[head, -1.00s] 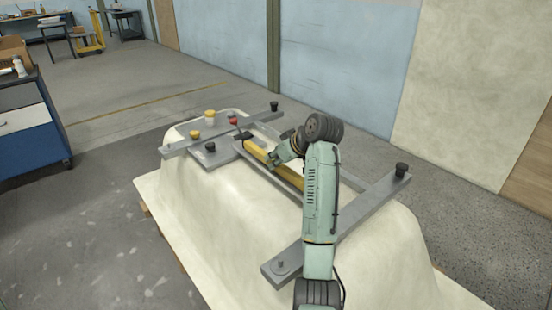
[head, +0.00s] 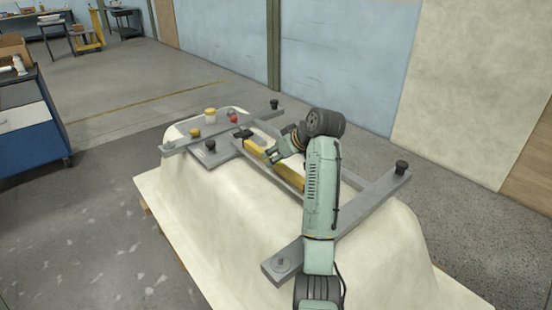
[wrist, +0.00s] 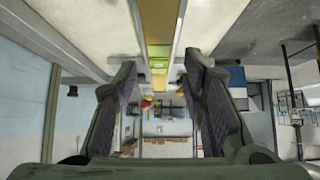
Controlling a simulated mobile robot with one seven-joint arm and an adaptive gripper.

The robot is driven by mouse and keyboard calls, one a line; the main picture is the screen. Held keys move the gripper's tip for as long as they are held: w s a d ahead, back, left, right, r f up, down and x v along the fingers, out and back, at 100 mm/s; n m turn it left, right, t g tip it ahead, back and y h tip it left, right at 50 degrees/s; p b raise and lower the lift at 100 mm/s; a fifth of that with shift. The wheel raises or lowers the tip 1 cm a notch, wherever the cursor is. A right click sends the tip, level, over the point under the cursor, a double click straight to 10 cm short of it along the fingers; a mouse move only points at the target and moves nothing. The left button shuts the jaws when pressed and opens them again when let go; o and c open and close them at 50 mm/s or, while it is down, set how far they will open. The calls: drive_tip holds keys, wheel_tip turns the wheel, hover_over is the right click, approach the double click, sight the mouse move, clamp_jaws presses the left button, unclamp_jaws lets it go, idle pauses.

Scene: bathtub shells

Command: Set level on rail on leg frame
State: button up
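The level is a long yellow bar (head: 254,148) with a black end. It lies lengthwise along the grey leg frame (head: 365,208), by its left long rail; I cannot tell whether it rests fully on that rail. My gripper (head: 269,158) is low over the middle of the level and hides part of it. In the wrist view my gripper (wrist: 160,100) has its two dark-padded fingers wide apart. The level (wrist: 158,25) runs from the top edge toward the gap between them, with a greenish vial window showing. No finger visibly touches it.
The frame sits on an upturned cream bathtub shell (head: 215,240). Yellow-lidded pots (head: 210,116) and a red knob (head: 233,118) are at the far end. A blue cart (head: 30,125) stands left; open floor lies between.

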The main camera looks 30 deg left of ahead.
drive_tip(key=b+v, duration=0.2)
drive_tip(key=v, duration=0.8)
drive_tip(key=shift+w+d+r, duration=0.1)
drive_tip(key=shift+d+r, duration=0.05)
drive_tip(key=shift+d, duration=0.1)
drive_tip(key=shift+s+d+r, duration=0.25)
drive_tip(key=shift+d+r, duration=0.05)
drive_tip(key=shift+r, duration=0.1)
drive_tip(key=shift+f, duration=0.1)
